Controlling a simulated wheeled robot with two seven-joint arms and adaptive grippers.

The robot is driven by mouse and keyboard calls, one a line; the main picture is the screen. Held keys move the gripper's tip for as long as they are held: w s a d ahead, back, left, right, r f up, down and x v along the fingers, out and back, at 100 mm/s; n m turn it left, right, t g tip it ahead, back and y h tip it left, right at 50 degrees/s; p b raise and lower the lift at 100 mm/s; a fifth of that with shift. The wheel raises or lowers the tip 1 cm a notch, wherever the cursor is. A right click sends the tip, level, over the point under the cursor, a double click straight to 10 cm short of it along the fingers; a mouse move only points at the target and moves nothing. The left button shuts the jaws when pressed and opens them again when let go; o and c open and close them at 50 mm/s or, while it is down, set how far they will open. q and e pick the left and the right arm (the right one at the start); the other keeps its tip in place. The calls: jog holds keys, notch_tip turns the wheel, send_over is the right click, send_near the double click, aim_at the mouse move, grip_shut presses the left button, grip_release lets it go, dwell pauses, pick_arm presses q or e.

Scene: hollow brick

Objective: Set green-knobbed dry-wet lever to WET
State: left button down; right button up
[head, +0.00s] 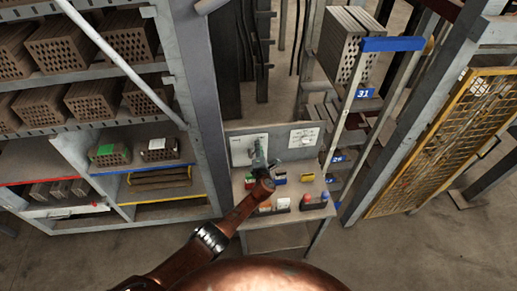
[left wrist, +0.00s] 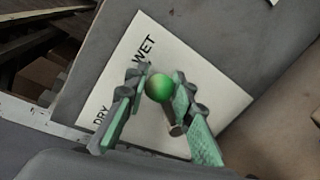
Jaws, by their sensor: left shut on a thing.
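The green knob (left wrist: 159,88) of the dry-wet lever sits between the fingertips of my left gripper (left wrist: 155,92), which is shut on it. The lever's pivot (left wrist: 177,129) shows below the knob on a pale plate (left wrist: 220,95) lettered WET at the top and DRY at the lower left. In the wrist view the knob lies from the pivot toward the WET lettering. In the head view, my left gripper (head: 259,158) is in front of the plate (head: 238,151) and hides the lever. My right gripper is not in view.
A second plate with a dial (head: 304,137) is right of the lever plate. Small coloured boxes and containers (head: 308,203) stand on the ledge below. A brick shelf (head: 98,190) is at left, a brick rack (head: 350,45) at right, and a yellow mesh gate (head: 440,135) further right.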

pick_arm(q)
jog(key=shift+f, duration=0.1)
jog(key=c, duration=2)
grip_release()
jog(key=o, duration=0.3)
jog(key=shift+o, duration=0.4)
jog(key=shift+v, duration=0.75)
jog(key=v, duration=1)
jog(key=shift+s, duration=0.3)
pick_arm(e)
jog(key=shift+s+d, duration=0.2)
